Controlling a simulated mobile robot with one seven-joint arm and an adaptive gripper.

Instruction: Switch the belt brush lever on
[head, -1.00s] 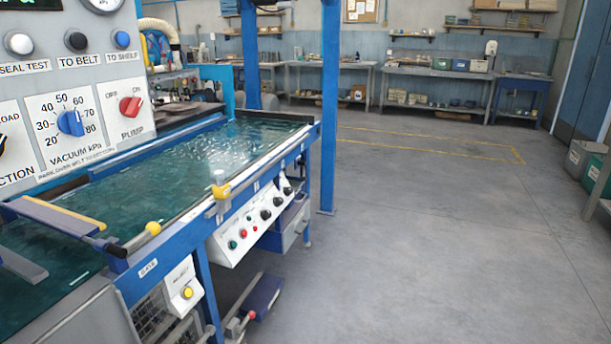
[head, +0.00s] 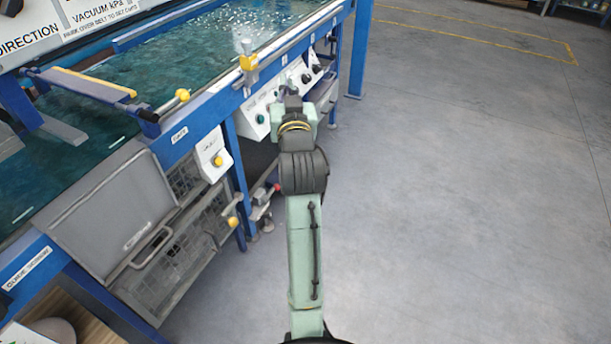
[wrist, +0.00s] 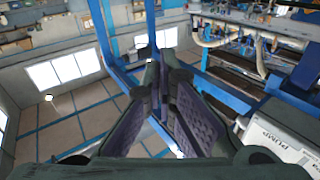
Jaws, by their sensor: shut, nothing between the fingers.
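The plate dryer's control panel (head: 252,115) hangs under the front rail, with knobs and buttons; my arm covers part of it. No label naming the belt brush lever is readable, and I cannot tell which control it is. A yellow-capped lever or clamp (head: 248,62) stands on the front rail above the panel. My gripper (head: 290,86) is in front of the panel, small and partly hidden by my wrist in the head view. In the wrist view my gripper (wrist: 157,72) has its fingers together and empty. Whether it touches the panel cannot be told.
A grey hinged cover (head: 110,215) and wire cage are lower left. A blue post (head: 360,45) stands behind. Floor on the right is clear.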

